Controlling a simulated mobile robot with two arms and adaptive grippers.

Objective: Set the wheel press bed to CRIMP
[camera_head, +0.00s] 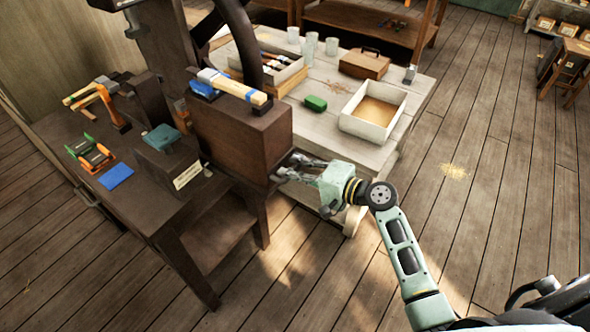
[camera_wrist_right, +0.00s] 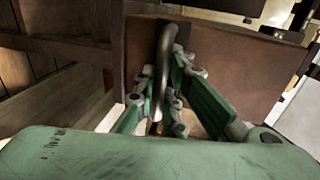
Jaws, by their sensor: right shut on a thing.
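The wheel press stands at the upper left, with a dark column (camera_head: 165,45) and a large dark curved wheel rim (camera_head: 247,45). A brown block-shaped body (camera_head: 240,135) sits in front of it on the dark bench. My right gripper (camera_head: 290,168) is at the right side of this body, low down. In the wrist view the fingers (camera_wrist_right: 160,110) are shut on a curved grey metal bar (camera_wrist_right: 166,60), which runs upright against the brown face (camera_wrist_right: 210,60). The bar's lower end is partly hidden by my gripper. No CRIMP mark is readable. My left gripper is out of view.
The dark bench (camera_head: 150,215) carries a clamp (camera_head: 95,100), a blue pad (camera_head: 117,176) and a small block with a label (camera_head: 187,175). Behind is a pale table with an open box (camera_head: 372,125).

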